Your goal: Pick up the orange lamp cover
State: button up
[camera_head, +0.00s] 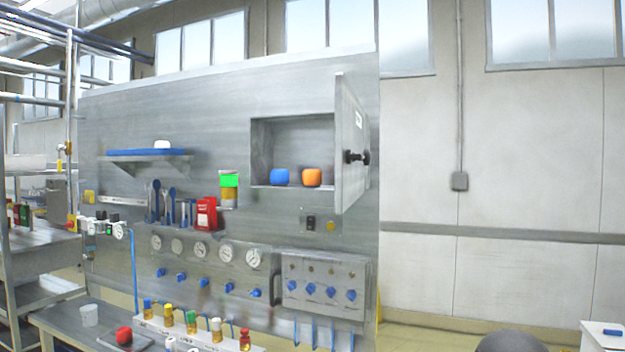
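The orange lamp cover (312,177) is a small rounded piece in the open recessed cabinet (262,152) of the metal wall panel. It sits on the cabinet floor, to the right of a similar blue cover (280,177). The cabinet door (350,150) stands open on the right side, with a black knob on it. My gripper does not show in this view. A dark rounded shape (511,341) shows at the bottom edge, and I cannot tell what it is.
Gauges and blue valves lie below. A bench (68,322) with a red item and several bottles stands in front.

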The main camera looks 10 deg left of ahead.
aim_at(311, 178)
jog(key=u, duration=0.35)
jog(key=i, duration=0.35)
jog(key=u, duration=0.35)
